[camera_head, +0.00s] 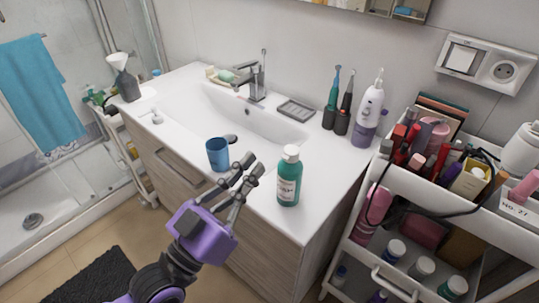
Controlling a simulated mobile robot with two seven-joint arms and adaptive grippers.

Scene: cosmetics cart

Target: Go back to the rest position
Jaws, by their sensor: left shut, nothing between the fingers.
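My left gripper (252,166), on a purple wrist, reaches up from the bottom over the front edge of the white washbasin counter (160,111). Its fingers are shut with nothing held. A blue cup (218,154) stands upright on the counter just left of the fingertips. A green bottle with a white cap (289,178) stands upright just to their right. The gripper appears apart from both. My right gripper is not in view.
A white cart (357,262) packed with cosmetics stands at the right. Electric toothbrushes and a white-and-purple bottle (369,112) stand by the wall. A faucet (257,82) rises behind the basin. Floor (135,235) shows at the lower left, beside a dark mat (95,280).

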